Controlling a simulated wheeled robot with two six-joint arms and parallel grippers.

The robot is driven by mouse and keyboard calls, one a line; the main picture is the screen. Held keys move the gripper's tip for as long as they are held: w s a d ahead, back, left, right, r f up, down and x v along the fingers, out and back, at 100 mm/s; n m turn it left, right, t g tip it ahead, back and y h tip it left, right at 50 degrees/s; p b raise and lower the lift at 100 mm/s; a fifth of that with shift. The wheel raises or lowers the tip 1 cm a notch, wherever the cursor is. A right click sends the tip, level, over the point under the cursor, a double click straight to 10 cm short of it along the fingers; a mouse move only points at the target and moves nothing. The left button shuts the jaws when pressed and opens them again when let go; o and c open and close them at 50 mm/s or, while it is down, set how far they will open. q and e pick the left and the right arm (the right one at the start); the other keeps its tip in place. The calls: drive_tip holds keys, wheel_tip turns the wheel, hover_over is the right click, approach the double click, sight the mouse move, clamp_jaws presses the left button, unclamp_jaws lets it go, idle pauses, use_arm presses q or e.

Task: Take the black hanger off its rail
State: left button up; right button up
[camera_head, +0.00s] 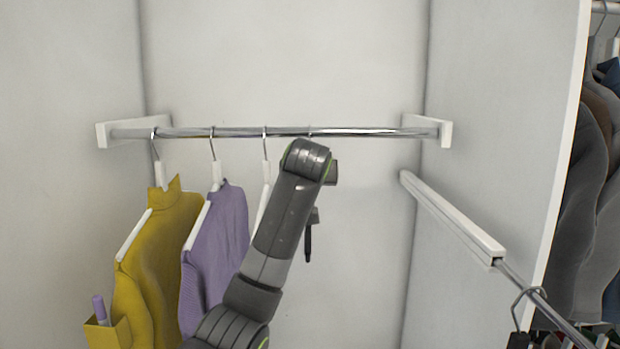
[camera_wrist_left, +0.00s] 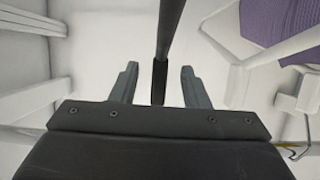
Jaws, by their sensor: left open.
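The black hanger (camera_wrist_left: 168,30) shows in the left wrist view as a dark bar, seen nearly edge-on, with a thicker black end between my fingers. In the head view a black end (camera_head: 308,245) hangs below my wrist; most of the hanger is hidden behind my left arm. A hook top shows on the chrome back rail (camera_head: 370,132) just above the arm. My left gripper (camera_wrist_left: 159,78) is open, one finger on each side of the hanger with gaps on both sides. In the head view the gripper is mostly hidden by my arm. My right gripper is not in view.
On the same rail, left of my arm, hang a yellow garment (camera_head: 155,255), a purple garment (camera_head: 222,240) and a white hanger (camera_head: 262,205). A side rail at right carries a hook with a black neck (camera_head: 519,339). The back rail's right part is clear.

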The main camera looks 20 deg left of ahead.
use_arm(q)
drive_tip(key=p+x, duration=0.2)
drive_tip(key=x, duration=0.1)
drive_tip(key=shift+w, duration=0.1)
drive_tip(key=shift+w+a+f, duration=0.15)
drive_tip(key=shift+w+f, duration=0.05)
drive_tip(key=shift+w, duration=0.1)
drive_tip(key=shift+c, duration=0.4)
clamp_jaws()
